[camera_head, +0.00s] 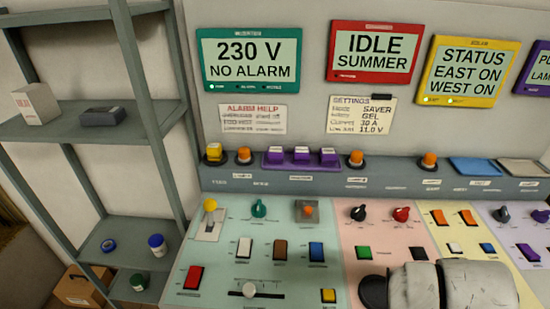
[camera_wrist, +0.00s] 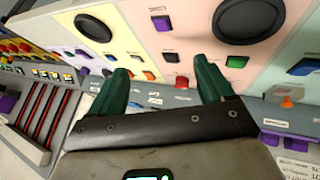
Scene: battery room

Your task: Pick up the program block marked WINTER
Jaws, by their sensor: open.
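No marking WINTER is legible in either view. In the head view, several purple blocks with pale tops, among them a left one (camera_head: 275,154), a middle one (camera_head: 301,154) and a right one (camera_head: 328,155), stand upright in a purple holder (camera_head: 290,166) on the console ledge. Their markings are too small to read. My gripper (camera_wrist: 163,82) shows in the wrist view with its two green fingers apart and nothing between them, over the console panel. In the head view my arm reaches over the lower right of the panel, and the gripper's fingers are not visible there.
A yellow-topped button (camera_head: 214,153) and orange buttons (camera_head: 244,155) (camera_head: 357,159) flank the holder. Knobs, rocker switches and a slider (camera_head: 250,289) cover the sloping panel. A red-framed display (camera_head: 374,52) reads IDLE SUMMER. A metal shelf (camera_head: 75,123) stands left.

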